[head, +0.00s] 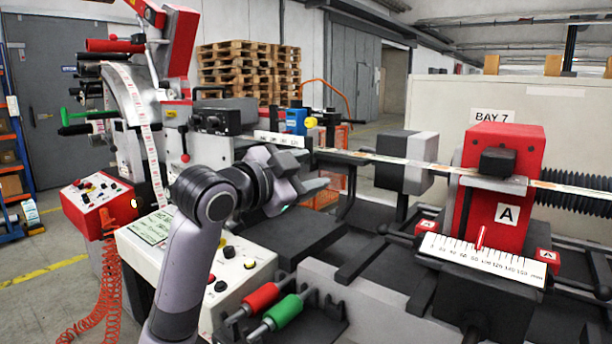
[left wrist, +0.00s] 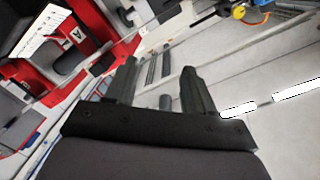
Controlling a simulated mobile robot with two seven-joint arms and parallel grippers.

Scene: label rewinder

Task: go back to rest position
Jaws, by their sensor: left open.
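My left gripper (head: 312,176) is in the middle of the head view, raised above the machine's dark bed with its fingers toward the right. In the left wrist view its two dark fingers (left wrist: 158,92) stand apart with nothing between them. The left arm comes up from the bottom, in front of the control panel. My right gripper does not show in either view.
The label rewinder has a red block marked A (head: 508,214) and a white scale (head: 482,259) at right. A label strip (head: 400,161) runs across behind my gripper. Red (head: 262,298) and green (head: 283,311) rollers sit below. A control panel (head: 232,262) is beside my arm.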

